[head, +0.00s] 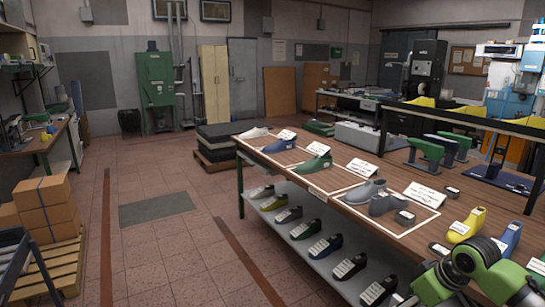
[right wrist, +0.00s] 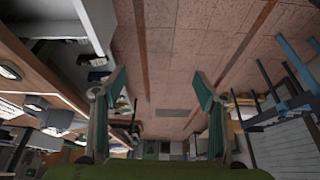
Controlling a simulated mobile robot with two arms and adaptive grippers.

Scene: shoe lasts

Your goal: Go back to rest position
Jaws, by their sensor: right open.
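My right gripper (right wrist: 160,78) shows in the right wrist view with its two green-faced fingers wide apart and nothing between them. Open tiled floor lies beyond them, and the workbench edge is to the left. My green and black right arm comes in at the lower right of the head view, at the near end of the workbench (head: 345,222); its fingers cannot be seen there. My left arm and gripper are not in view. On the bench, shoe lasts stand in white-outlined areas: white (head: 254,133), blue (head: 279,146), green (head: 313,162) and grey (head: 366,190).
A yellow last (head: 467,226) and a blue last (head: 508,240) stand close to my right arm. A lower shelf (head: 290,246) holds several dark lasts. Boxes (head: 44,205) sit on a pallet at left. The middle floor (head: 165,250) is clear.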

